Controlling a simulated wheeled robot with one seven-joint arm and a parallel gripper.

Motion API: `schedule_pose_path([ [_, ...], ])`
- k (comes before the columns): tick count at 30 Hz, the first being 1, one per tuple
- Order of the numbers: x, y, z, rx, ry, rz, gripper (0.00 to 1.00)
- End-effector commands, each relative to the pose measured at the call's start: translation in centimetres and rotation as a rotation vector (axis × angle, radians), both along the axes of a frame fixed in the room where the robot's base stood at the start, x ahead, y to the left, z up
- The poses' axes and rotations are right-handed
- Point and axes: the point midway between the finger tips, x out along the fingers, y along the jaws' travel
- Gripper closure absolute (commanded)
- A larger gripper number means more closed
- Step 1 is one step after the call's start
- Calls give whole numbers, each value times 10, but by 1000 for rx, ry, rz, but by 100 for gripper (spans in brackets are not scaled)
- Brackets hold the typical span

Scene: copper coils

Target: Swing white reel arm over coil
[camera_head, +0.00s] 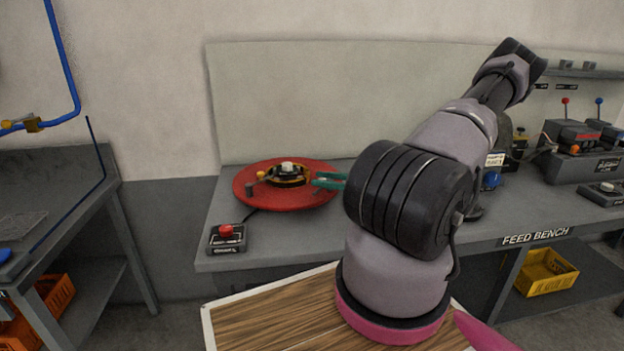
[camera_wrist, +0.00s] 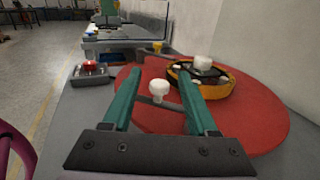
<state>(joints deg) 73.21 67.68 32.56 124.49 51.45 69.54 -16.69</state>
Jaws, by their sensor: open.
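A red round plate (camera_head: 320,196) lies on the bench with a black and yellow ring-shaped hub (camera_head: 290,181) on it. In the wrist view the red plate (camera_wrist: 262,125) fills the right side, with the hub (camera_wrist: 225,88) and a white cap (camera_wrist: 203,63) on top. A smaller white knob (camera_wrist: 159,92) shows between my teal fingers, near a dark bar partly hidden by them. My gripper (camera_wrist: 158,76) is open, its fingers on either side of the knob in the picture; contact cannot be told. In the head view my gripper (camera_head: 315,180) is at the plate's right edge.
A box with a red button (camera_head: 227,238) stands at the bench's front left. Lever boxes (camera_head: 580,150) stand on the right. A pale panel (camera_head: 300,100) rises behind the bench. A wooden board (camera_head: 290,315) is in front, below my arm.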

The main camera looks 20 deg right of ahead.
Motion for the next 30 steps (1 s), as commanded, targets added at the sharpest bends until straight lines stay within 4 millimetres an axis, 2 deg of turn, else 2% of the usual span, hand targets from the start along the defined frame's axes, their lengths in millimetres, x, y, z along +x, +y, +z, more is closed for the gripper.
schedule_pose_path([
  [3, 11, 15, 0, 1, 0, 2, 41],
  [7, 18, 24, 0, 1, 1, 2, 41],
  [17, 22, 28, 0, 0, 1, 0, 41],
  [18, 21, 28, 0, 0, 1, 0, 45],
  [22, 21, 27, 0, 0, 1, 0, 95],
  [23, 21, 27, 0, 0, 1, 0, 100],
  [30, 21, 27, 0, 0, 1, 0, 100],
])
